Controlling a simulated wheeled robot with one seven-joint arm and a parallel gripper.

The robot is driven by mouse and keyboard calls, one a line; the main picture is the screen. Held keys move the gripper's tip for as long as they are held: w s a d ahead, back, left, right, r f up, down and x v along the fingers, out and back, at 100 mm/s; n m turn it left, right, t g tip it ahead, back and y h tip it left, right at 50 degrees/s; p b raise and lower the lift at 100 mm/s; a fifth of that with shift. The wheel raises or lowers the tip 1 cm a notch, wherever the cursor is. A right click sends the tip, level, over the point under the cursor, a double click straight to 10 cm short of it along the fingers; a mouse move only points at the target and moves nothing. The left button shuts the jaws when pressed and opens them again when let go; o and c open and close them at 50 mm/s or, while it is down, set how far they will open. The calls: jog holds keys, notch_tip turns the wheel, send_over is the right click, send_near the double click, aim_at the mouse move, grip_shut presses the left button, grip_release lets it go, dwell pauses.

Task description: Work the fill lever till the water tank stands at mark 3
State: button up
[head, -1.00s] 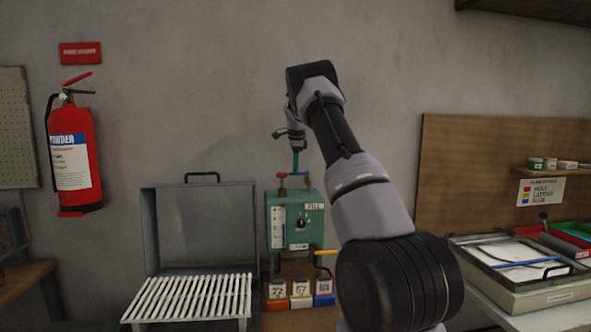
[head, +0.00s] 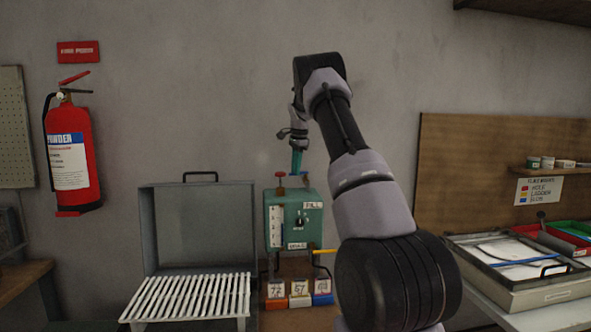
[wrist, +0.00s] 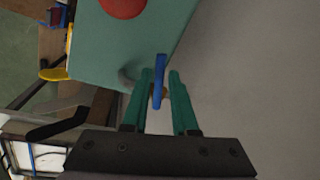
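The teal water tank box (head: 313,228) stands against the wall, with a FILL label, a black dial and a pale gauge strip (head: 277,228). The gauge level is too small to read. A red knob tops the box at the left; it also shows in the wrist view (wrist: 122,6). The blue fill lever (wrist: 159,82) sticks out at the box's edge. My gripper (head: 297,168) is above the box, pointing down. In the wrist view its teal fingers (wrist: 160,74) are apart, one on each side of the lever, with narrow gaps.
Left of the tank is an open grey case (head: 198,228) with a white slatted rack (head: 185,298). Several numbered blocks (head: 299,288) sit below the tank, beside a yellow handle (head: 324,251). Trays (head: 520,272) lie at the right.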

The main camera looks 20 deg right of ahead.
jog(key=shift+o, duration=0.6)
notch_tip(320, 180, up, 11)
jog(key=s, duration=0.2)
jog(key=shift+f, duration=0.2)
dwell(6.5)
